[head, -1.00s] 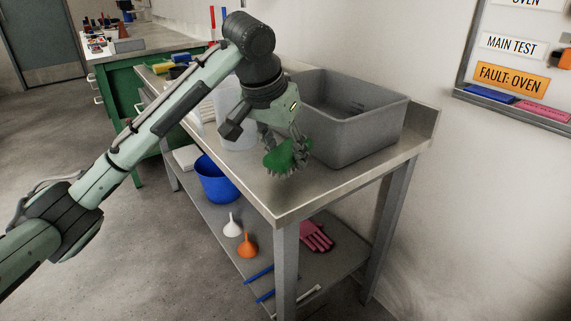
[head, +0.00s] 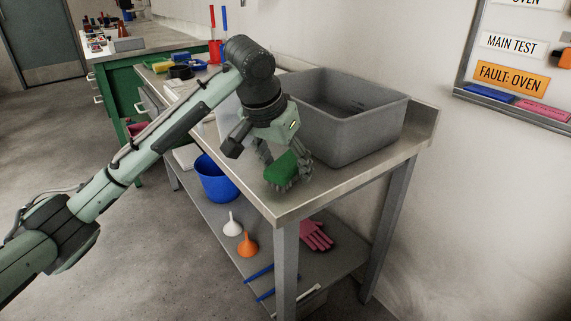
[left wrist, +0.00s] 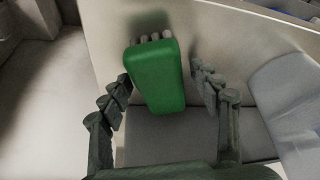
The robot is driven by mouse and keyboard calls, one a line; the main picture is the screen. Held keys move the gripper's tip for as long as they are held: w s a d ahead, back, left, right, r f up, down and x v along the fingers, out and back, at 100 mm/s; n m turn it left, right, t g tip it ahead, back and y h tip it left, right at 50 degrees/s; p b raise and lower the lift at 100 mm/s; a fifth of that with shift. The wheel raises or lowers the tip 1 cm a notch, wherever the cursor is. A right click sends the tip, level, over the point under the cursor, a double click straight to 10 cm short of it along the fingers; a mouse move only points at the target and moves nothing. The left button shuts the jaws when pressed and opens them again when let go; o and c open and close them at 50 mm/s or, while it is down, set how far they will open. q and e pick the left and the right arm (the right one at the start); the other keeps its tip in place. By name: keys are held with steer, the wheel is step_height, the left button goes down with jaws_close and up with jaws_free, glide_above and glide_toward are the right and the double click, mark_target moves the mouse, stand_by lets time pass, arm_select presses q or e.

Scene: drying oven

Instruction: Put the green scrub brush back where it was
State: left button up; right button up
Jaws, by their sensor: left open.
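The green scrub brush (head: 279,169) is on the steel bench top (head: 300,206) near its front edge, in front of the grey tub. It seems to rest bristles down. My left gripper (head: 288,174) is directly over it, fingers down on either side. In the left wrist view the green brush block (left wrist: 158,80) lies between the two open fingers. A clear gap shows at the right finger; the left finger is very close to the block, and I cannot tell if it touches. Pale bristles show at the far end. My right gripper is in no view.
The grey tub (head: 362,138) stands close behind the brush. A translucent container (head: 228,112) is partly hidden behind my arm. The lower shelf holds a blue bucket (head: 216,180), funnels and a pink glove (head: 315,236). The bench's near right corner is bare.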

mark_target(286, 163)
arm_select(q)
steer(key=shift+r, duration=0.45)
steer(key=v, duration=1.1)
steer(key=shift+s+r+p, duration=0.15)
steer(key=shift+p, duration=0.3)
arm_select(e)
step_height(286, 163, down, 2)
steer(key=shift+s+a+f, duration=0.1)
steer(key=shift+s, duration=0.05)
arm_select(q)
steer(key=shift+a, duration=0.15)
